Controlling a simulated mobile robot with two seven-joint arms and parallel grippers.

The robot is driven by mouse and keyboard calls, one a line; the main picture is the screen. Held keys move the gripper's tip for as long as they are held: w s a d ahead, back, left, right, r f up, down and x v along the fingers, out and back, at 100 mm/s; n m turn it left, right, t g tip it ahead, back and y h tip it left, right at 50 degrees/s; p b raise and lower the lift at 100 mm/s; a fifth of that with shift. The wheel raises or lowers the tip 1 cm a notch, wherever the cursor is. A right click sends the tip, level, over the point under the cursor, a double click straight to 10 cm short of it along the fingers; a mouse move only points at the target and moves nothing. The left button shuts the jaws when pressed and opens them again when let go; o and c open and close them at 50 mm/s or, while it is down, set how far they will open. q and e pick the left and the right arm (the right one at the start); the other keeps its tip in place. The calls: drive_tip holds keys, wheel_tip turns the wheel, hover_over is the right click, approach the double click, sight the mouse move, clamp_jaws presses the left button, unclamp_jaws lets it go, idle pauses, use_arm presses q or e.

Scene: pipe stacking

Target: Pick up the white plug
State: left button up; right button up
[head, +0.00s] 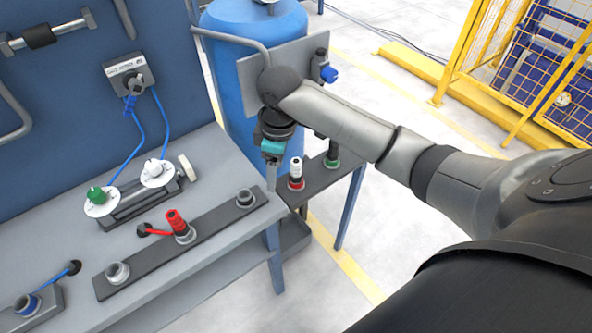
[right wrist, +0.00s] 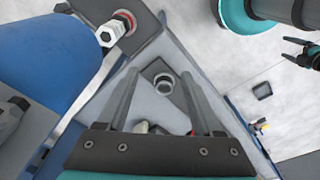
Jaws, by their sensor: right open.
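The white plug (head: 296,168) stands upright in a red-ringed socket on a small dark plate at the bench's far right corner. In the right wrist view, the white plug (right wrist: 108,35) is at the upper left. My right gripper (head: 271,180) points down just left of the plug and apart from it. In its wrist view, my right gripper (right wrist: 160,85) is open and empty, its fingers either side of a bare round socket (right wrist: 163,84). A small dark forked part at that view's right edge looks like my left gripper (right wrist: 301,53); its jaw state is unclear.
A green-ringed black plug (head: 332,154) stands beside the white one. A blue tank (head: 240,75) with a grey panel rises behind. The grey bench (head: 225,170) carries a red plug (head: 176,222) and two cabled connectors. Floor to the right is open, before a yellow fence (head: 480,50).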

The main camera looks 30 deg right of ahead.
wheel_tip(320, 180, up, 9)
hover_over(296, 161)
drive_tip(key=shift+g+h, duration=0.3)
drive_tip(key=shift+g, duration=0.1)
drive_tip(key=f, duration=0.3)
drive_tip(key=f+b, duration=0.1)
drive_tip(key=f, duration=0.2)
drive_tip(key=f+b, duration=0.1)
drive_tip(key=f, duration=0.2)
drive_tip(key=shift+s+a+f, duration=0.25)
drive_tip(key=shift+s+f, duration=0.05)
drive_tip(key=shift+s, duration=0.05)
drive_tip(key=shift+n, duration=0.3)
drive_tip(key=f, duration=0.1)
drive_tip(key=f+b, duration=0.1)
drive_tip(key=f, duration=0.3)
drive_tip(key=shift+w+d+f+b, duration=0.15)
drive_tip(key=shift+w+d+b, duration=0.1)
drive_tip(key=shift+w+b, duration=0.1)
clamp_jaws()
